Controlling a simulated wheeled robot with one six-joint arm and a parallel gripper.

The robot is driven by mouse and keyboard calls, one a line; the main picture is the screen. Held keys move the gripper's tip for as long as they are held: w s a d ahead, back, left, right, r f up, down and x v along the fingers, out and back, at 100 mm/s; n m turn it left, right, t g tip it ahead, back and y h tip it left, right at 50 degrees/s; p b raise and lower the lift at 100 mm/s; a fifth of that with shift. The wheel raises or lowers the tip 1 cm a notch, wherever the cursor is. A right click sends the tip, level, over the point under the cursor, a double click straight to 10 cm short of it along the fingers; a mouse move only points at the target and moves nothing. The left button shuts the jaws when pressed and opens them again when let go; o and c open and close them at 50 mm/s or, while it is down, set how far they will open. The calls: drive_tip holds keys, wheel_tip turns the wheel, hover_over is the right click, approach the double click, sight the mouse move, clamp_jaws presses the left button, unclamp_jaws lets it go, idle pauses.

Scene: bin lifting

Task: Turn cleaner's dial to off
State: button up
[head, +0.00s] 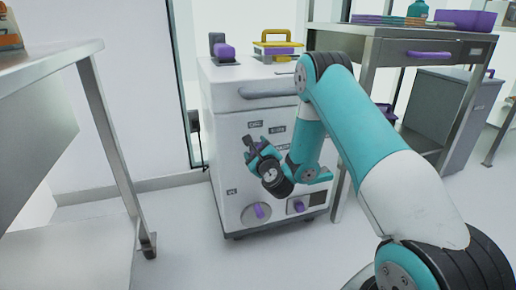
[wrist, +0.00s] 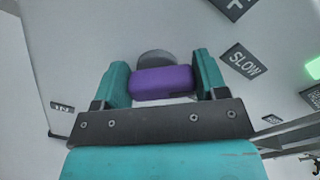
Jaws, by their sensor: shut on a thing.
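The cleaner (head: 226,128) is a white cabinet on casters with labels on its front. Its dial has a purple grip (wrist: 163,84) on a round grey base (wrist: 156,57). In the wrist view my gripper (wrist: 161,68) is shut on the purple grip, one teal finger on each side. In the head view my gripper (head: 251,150) is at the upper middle of the front and hides the dial. An OFF label (head: 255,125) is just above it. The SLOW label (wrist: 244,60) is to the dial's upper right in the wrist view.
Lower on the front are a round plate with a purple handle (head: 258,211) and another purple knob (head: 298,206). A yellow-handled case (head: 277,47) sits on top. Metal tables stand at left (head: 60,63) and right (head: 367,78). Floor at front left is clear.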

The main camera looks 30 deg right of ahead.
drive_tip(key=n+p, duration=0.1)
drive_tip(key=n, duration=0.1)
drive_tip(key=n+p, duration=0.1)
drive_tip(key=n, duration=0.2)
drive_tip(key=shift+a+n, duration=0.2)
drive_tip(key=shift+n, duration=0.1)
drive_tip(key=shift+f+n+p, duration=0.25)
drive_tip(key=shift+n+p, duration=0.75)
drive_tip(key=shift+n, duration=0.8)
drive_tip(key=o, duration=0.9)
drive_tip(key=shift+o, duration=0.2)
drive_tip(key=shift+a, duration=0.1)
